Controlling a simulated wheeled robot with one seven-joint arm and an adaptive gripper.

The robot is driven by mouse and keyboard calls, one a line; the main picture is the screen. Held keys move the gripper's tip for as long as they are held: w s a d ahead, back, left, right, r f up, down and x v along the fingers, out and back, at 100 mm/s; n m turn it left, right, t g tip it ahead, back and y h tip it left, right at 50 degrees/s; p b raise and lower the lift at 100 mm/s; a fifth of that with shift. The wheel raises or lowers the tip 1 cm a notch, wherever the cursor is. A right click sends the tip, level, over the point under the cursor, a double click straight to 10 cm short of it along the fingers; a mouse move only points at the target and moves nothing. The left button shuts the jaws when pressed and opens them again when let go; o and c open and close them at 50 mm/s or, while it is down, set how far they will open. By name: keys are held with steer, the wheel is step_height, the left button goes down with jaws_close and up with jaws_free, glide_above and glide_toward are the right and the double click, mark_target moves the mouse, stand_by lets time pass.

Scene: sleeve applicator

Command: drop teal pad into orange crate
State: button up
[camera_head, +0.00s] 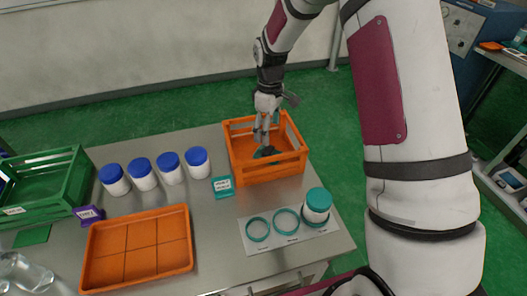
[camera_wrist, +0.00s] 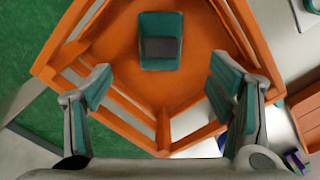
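The orange crate (camera_head: 268,172) stands at the back right of the table, with slatted sides and an open top. The teal pad (camera_wrist: 161,22), with a dark grey patch, lies on the crate's floor in the wrist view. In the head view the pad (camera_head: 265,152) shows partly, behind my fingers. My gripper (camera_head: 262,138) reaches down into the crate from above. In the wrist view my gripper (camera_wrist: 160,85) is open, its teal-faced fingers wide apart, with a gap to the pad on both sides.
A teal label (camera_head: 222,186) stands at the crate's front left. Several blue-lidded white jars (camera_head: 170,170) stand left of the crate. A flat orange tray (camera_head: 138,250), a green crate (camera_head: 45,185) and a white mat with teal rings (camera_head: 270,240) and a teal-lidded jar (camera_head: 317,203) are nearby.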

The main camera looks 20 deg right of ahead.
step_height(320, 180, up, 12)
stand_by(0.7)
stand_by(0.4)
steer(key=s+r+m+t, duration=0.3)
steer(key=s+r+m, duration=0.1)
steer(key=s+r, duration=0.95)
steer(key=s+m+t, duration=0.2)
steer(key=s+m, duration=0.3)
steer(key=s, duration=1.2)
steer(key=shift+s+r+m+t, duration=0.15)
steer(key=shift+s+m+t, duration=0.15)
steer(key=shift+s, duration=0.05)
